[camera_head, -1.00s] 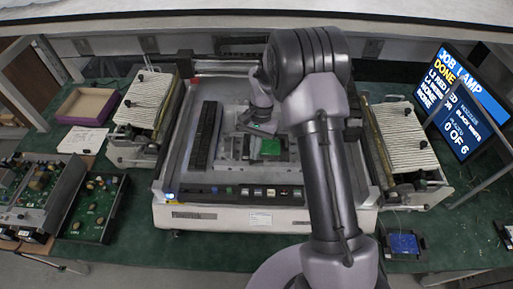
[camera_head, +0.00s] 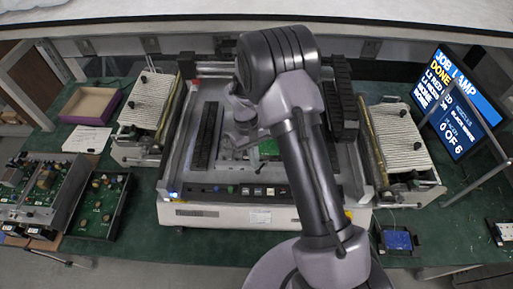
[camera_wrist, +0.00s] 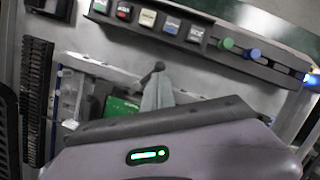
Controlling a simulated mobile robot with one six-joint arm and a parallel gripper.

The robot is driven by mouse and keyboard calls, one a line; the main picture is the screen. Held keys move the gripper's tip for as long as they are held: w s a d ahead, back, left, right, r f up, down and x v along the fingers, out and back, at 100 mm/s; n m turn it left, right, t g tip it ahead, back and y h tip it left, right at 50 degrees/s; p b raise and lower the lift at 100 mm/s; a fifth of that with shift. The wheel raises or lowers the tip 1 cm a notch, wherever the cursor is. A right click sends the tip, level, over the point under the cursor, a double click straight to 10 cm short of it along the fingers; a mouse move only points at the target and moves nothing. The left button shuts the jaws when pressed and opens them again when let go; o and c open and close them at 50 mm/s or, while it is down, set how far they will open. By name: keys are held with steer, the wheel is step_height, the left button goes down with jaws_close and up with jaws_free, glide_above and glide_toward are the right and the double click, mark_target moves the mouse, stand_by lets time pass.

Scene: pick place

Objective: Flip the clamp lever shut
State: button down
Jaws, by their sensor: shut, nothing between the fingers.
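The green board (camera_head: 269,147) sits in the fixture in the middle of the white machine, partly hidden by my arm. It also shows in the wrist view (camera_wrist: 122,105). My gripper (camera_head: 243,143) is low over the left part of that fixture, left of the green board. In the wrist view my gripper's grey fingers (camera_wrist: 156,95) are together and empty. A small dark knob (camera_wrist: 157,67), apparently the clamp lever's end, shows right at the fingertips; whether they touch cannot be told. The rest of the lever is hidden or too small to make out.
A black slotted rail (camera_head: 205,135) stands left of the fixture. A button panel (camera_head: 245,191) runs along the machine's front edge and also shows in the wrist view (camera_wrist: 170,25). Ribbed trays (camera_head: 150,100) flank the machine. The monitor (camera_head: 462,105) reads "0 OF 6".

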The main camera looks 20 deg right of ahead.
steer(key=n, duration=0.1)
steer(key=s+n+h, duration=0.1)
steer(key=n, duration=0.1)
steer(key=n+p, duration=0.1)
steer(key=n, duration=0.1)
steer(key=shift+s+d+t, duration=0.3)
steer(key=shift+s+t, duration=0.05)
steer(key=shift+t, duration=0.05)
steer(key=shift+n, duration=0.3)
